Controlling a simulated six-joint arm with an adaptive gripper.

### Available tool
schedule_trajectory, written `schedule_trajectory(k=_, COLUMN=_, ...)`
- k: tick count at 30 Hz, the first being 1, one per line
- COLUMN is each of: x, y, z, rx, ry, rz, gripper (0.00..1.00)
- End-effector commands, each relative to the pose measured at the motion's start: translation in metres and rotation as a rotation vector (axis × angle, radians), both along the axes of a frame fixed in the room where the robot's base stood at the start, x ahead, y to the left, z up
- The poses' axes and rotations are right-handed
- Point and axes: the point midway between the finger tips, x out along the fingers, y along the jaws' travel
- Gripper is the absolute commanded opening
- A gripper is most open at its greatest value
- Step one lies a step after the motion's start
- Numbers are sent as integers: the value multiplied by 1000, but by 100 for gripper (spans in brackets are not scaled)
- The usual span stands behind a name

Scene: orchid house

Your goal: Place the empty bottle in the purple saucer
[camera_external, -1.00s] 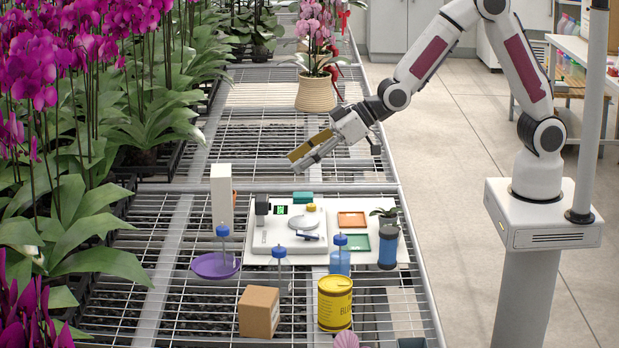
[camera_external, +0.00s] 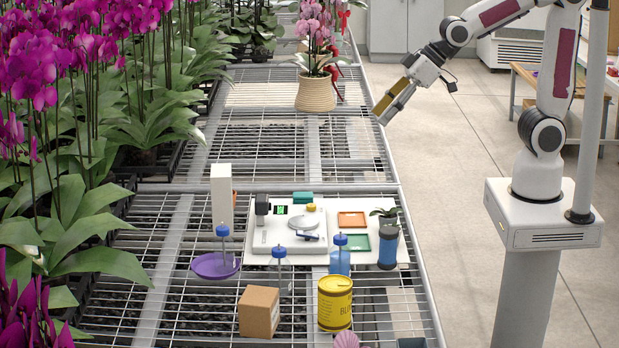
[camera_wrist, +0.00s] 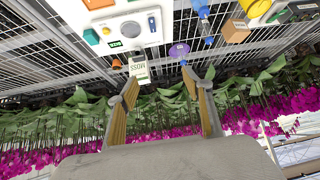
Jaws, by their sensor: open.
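The purple saucer (camera_external: 203,270) lies on the wire bench at left; it also shows in the wrist view (camera_wrist: 177,48). A clear, empty-looking bottle with a blue cap (camera_external: 222,230) appears to stand upright in it. A second clear bottle with a blue cap (camera_external: 280,252) stands on the bench to the right of the saucer, its body hard to make out. A third bottle (camera_external: 340,262) holds blue liquid. My gripper (camera_external: 383,112) is open and empty, high at the bench's right edge, far from the bottles. Its spread fingers also show in the wrist view (camera_wrist: 164,86).
A white board carries a scale (camera_external: 290,230), an orange tray (camera_external: 352,219), a green tray and a small potted plant (camera_external: 388,240). A cardboard box (camera_external: 259,312) and a yellow tin (camera_external: 335,303) stand in front. Tall orchids line the left. The bench behind is mostly clear.

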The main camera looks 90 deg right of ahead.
Motion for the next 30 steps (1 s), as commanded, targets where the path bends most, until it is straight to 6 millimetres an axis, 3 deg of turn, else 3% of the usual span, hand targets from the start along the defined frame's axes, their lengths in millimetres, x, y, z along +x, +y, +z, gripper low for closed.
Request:
schedule_trajectory(k=10, x=-86, y=-18, z=10, rx=-10, ry=86, rz=-26, gripper=50)
schedule_trajectory(k=21, x=-176, y=-31, z=4, rx=-22, ry=181, rz=-56, gripper=50)
schedule_trajectory(k=30, x=-209, y=-36, z=-3, rx=-26, ry=221, rz=-68, gripper=50)
